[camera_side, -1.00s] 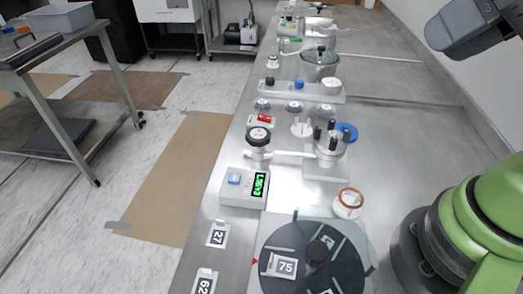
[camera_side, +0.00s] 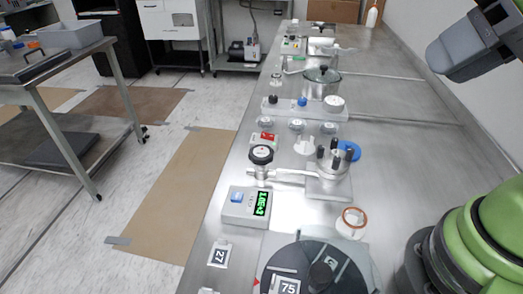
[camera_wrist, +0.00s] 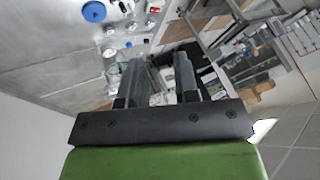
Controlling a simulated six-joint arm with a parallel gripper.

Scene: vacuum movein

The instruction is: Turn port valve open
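I cannot tell for sure which fitting is the port valve. A round black-rimmed dial or handwheel (camera_side: 262,155) stands on a metal fitting, joined by a horizontal pipe (camera_side: 290,174) to a metal chamber (camera_side: 328,184) with several dark upright posts. My gripper (camera_wrist: 163,62) shows in the wrist view. Its two fingers are apart with nothing held between them, well away from the bench fittings. The side view does not show its fingers.
A grey box with green digits (camera_side: 246,206) stands in front of the dial. A dark round plate (camera_side: 340,250), an orange-rimmed white cup (camera_side: 351,223), a blue disc (camera_side: 348,150) and a lidded pot (camera_side: 321,83) are on the bench. The bench's right side (camera_side: 410,150) is clear.

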